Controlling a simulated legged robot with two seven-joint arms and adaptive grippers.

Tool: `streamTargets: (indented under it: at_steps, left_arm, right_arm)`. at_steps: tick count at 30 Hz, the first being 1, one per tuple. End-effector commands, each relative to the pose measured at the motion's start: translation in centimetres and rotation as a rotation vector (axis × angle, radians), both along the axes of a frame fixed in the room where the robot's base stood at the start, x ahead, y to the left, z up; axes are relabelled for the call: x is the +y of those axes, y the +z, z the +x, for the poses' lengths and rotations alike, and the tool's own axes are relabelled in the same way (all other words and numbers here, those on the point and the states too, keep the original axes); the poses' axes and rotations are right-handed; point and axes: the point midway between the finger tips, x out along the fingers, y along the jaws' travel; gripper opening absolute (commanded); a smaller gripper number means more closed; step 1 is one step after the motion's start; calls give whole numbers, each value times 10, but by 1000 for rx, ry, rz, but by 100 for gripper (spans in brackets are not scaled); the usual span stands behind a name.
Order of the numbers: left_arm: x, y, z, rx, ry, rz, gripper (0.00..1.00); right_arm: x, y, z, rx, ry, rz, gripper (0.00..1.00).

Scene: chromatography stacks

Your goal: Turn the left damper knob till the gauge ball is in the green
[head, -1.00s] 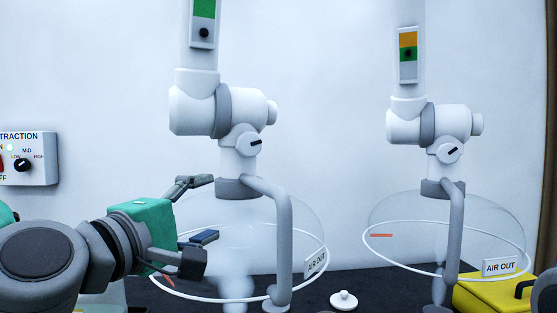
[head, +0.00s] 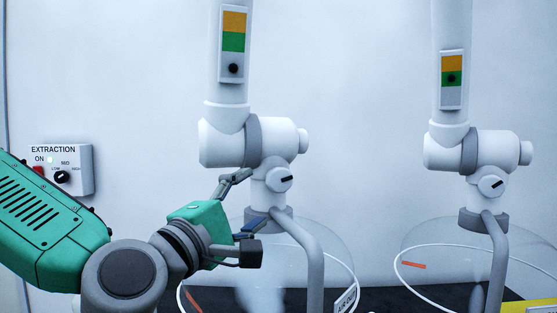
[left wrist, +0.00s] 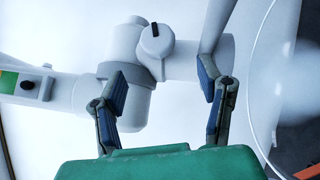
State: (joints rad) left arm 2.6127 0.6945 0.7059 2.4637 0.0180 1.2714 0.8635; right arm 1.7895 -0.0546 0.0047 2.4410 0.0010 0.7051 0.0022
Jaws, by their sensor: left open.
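The left damper knob (head: 281,180) is a white disc with a black bar, tilted slightly up to the right, on the left extraction arm's joint. It also shows in the left wrist view (left wrist: 155,46), beyond the fingers. The left gauge (head: 233,45) has an orange band above a green band and grey below. Its black ball (head: 233,68) sits in the grey, just under the green. The ball also shows in the left wrist view (left wrist: 27,85). My left gripper (head: 246,202) is open and empty, below and left of the knob and apart from it. My right gripper is not in view.
A clear hood with a white rim (head: 352,272) hangs below the left arm, close to my gripper. A grey tube (head: 314,262) runs down beside it. The right arm has its own knob (head: 491,187) and gauge (head: 452,98). An extraction switch box (head: 82,160) is on the wall.

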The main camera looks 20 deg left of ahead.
Motion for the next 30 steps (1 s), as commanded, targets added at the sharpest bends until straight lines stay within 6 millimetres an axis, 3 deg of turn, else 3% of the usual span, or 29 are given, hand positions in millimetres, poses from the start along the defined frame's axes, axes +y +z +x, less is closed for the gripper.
streamTargets:
  at_steps: [1, 11, 15, 21, 30]
  left_arm:
    - [-1, 5, 1, 4, -3, 2, 61]
    - [-7, 7, 4, 2, -18, -8, 61]
    - [-13, 10, 36, -3, -15, -8, 61]
    - [-21, 17, 67, -3, -15, -8, 61]
    - [-24, 20, 81, -3, -17, -10, 61]
  right_arm:
    - [0, 14, 0, 0, 0, 0, 61]
    - [0, 59, 0, 0, 0, 0, 61]
    - [0, 57, 0, 0, 0, 0, 61]
    - [0, 62, 0, 0, 0, 0, 61]
    - [0, 64, 0, 0, 0, 0, 61]
